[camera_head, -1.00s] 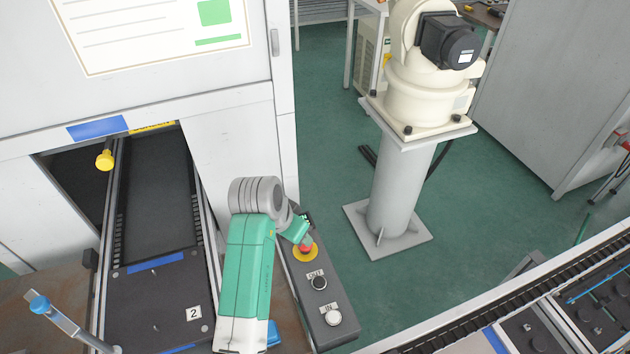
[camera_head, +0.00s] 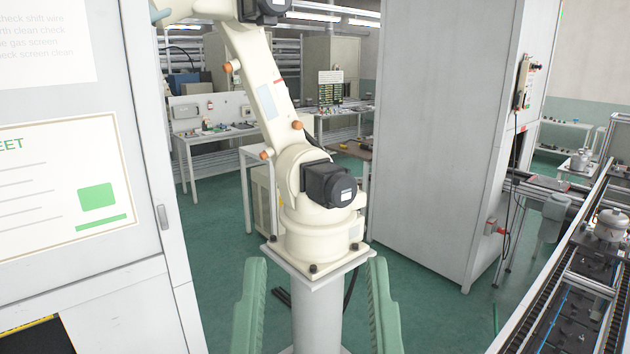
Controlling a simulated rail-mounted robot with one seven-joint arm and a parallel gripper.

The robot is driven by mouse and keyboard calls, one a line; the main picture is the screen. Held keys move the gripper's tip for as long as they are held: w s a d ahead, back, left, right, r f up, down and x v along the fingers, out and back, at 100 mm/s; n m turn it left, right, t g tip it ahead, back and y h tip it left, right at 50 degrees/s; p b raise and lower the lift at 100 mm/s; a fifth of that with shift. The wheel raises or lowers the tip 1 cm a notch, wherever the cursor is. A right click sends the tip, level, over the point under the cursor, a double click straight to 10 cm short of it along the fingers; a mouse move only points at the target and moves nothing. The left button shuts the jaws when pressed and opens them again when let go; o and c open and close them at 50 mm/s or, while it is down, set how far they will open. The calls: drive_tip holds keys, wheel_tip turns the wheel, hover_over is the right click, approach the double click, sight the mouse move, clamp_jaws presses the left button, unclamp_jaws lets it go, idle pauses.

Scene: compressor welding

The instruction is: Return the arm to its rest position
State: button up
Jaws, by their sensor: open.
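My gripper (camera_head: 316,264) shows at the bottom middle as two green fingers pointing up, one on each side of a grey pedestal. The fingers are wide apart and nothing is between them. They are apart from anything visible. The rest of my arm is below the picture and hidden.
A cream industrial robot (camera_head: 318,220) stands on the grey pedestal (camera_head: 318,318) behind my gripper. A white cabinet (camera_head: 150,215) fills the left and a grey cabinet (camera_head: 440,140) stands to the right. A conveyor (camera_head: 560,300) runs along the right edge. Green floor (camera_head: 425,285) shows between.

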wheel_tip(320, 180, up, 20)
drive_tip(key=p, duration=1.6)
drive_tip(key=shift+w+a, duration=0.2)
drive_tip(key=shift+w, duration=0.25)
